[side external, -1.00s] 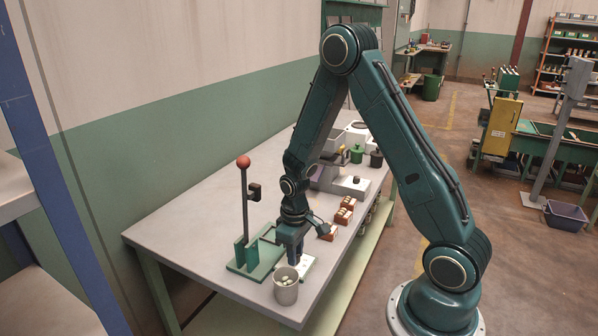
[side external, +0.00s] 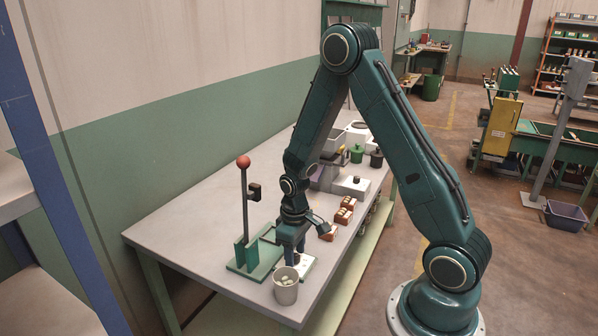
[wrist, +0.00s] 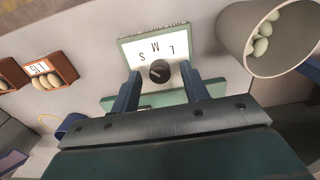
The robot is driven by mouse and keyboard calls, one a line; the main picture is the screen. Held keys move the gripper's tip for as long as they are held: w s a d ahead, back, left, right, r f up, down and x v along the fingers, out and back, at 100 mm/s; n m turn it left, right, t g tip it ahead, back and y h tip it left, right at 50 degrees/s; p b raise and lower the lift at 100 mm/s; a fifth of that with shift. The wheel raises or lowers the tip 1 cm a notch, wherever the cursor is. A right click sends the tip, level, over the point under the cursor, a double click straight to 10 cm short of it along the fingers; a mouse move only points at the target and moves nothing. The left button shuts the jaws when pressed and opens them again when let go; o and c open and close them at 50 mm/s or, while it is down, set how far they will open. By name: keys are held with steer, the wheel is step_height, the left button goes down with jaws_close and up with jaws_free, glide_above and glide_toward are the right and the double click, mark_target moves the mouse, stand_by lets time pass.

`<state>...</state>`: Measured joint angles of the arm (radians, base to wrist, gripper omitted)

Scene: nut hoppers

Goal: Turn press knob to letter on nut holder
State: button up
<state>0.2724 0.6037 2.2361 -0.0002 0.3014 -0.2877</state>
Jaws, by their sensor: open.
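A dark round knob (wrist: 159,71) sits on a white dial plate (wrist: 172,43) with the letters S, M and L. In the wrist view the letters read from S at the left to L at the right. Which letter the knob points at is too small to tell. My gripper (wrist: 161,75) is open, with one finger on each side of the knob; I cannot tell whether they touch it. In the side view my gripper (side external: 291,255) is low over the plate (side external: 305,266). A brown nut holder (wrist: 60,70) has a small label that I cannot read surely.
A pale cup (side external: 286,292) of light green pieces stands beside the plate. A green-based lever press (side external: 243,213) with a red ball stands to the left. Brown bins (side external: 344,215) and a white box (side external: 350,188) stand farther back. The front left of the table is clear.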

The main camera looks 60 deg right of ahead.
step_height(320, 180, up, 14)
steer(key=shift+f, duration=0.15)
stand_by(0.7)
step_height(320, 180, up, 10)
steer(key=r+t, duration=0.1)
steer(key=t, duration=0.2)
glide_above(296, 257)
steer(key=s+a, duration=0.5)
steer(key=s, duration=0.1)
steer(key=s+a+r+t, duration=0.2)
steer(key=s+a+r, duration=0.2)
steer(key=s, duration=0.6)
steer(key=shift+t, duration=0.3)
